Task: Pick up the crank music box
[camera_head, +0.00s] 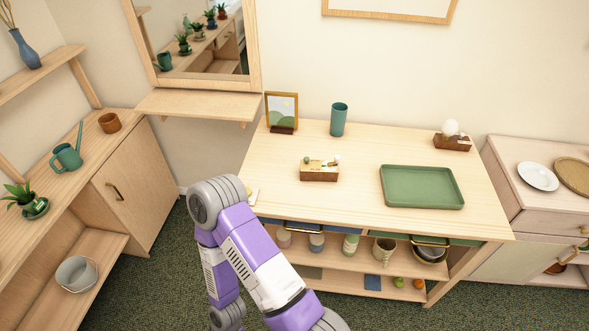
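A small wooden box (319,173) with little green and white pieces on its top sits near the middle of the light wooden table (300,208). It looks like the crank music box, but it is too small for me to make out a crank clearly. It stands upright with clear tabletop around it. A purple and white arm of mine rises from the bottom of the view, left of the box and in front of the table. Neither of my grippers shows.
A green tray (421,205) lies right of the box. Behind stand a picture frame (282,110), a teal cup (338,119) and a wooden block with a white ball (452,140). Cups and bowls fill the shelf below. Side cabinets flank the table.

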